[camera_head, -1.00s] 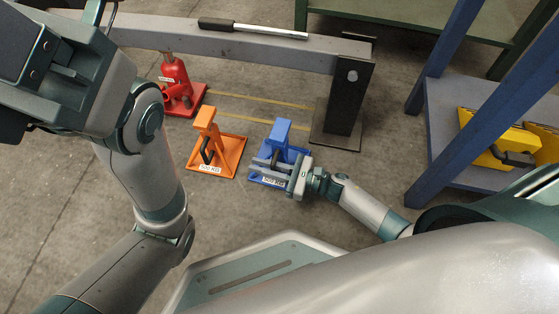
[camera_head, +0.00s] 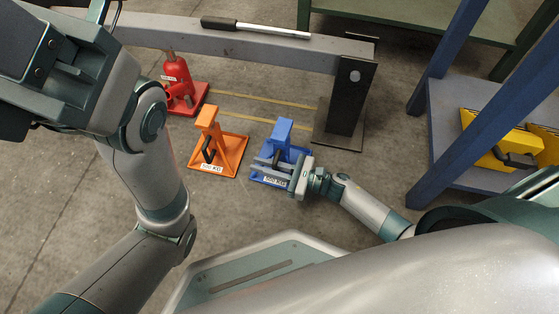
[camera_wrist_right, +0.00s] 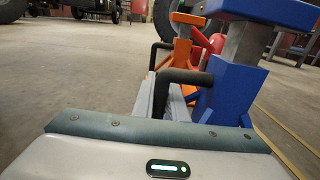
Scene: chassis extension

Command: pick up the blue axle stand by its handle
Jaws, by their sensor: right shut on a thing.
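The blue axle stand (camera_head: 282,135) stands upright on the floor on its square base, with a weight label at the front edge. My right gripper (camera_head: 263,164) reaches in from the right, low in front of its post. In the right wrist view, the stand's blue body (camera_wrist_right: 232,88) is close, and its black handle (camera_wrist_right: 187,77) comes down to the grey fingers. The gripper is shut on this handle; the exact contact is partly hidden. The left arm fills the left side of the head view, but its gripper is not visible.
An orange axle stand (camera_head: 208,126) stands just left of the blue one, with a red jack (camera_head: 176,76) beyond it. A grey beam (camera_head: 240,42) on a dark post (camera_head: 345,105) runs behind. A blue shelf (camera_head: 445,125) holding yellow objects is at right.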

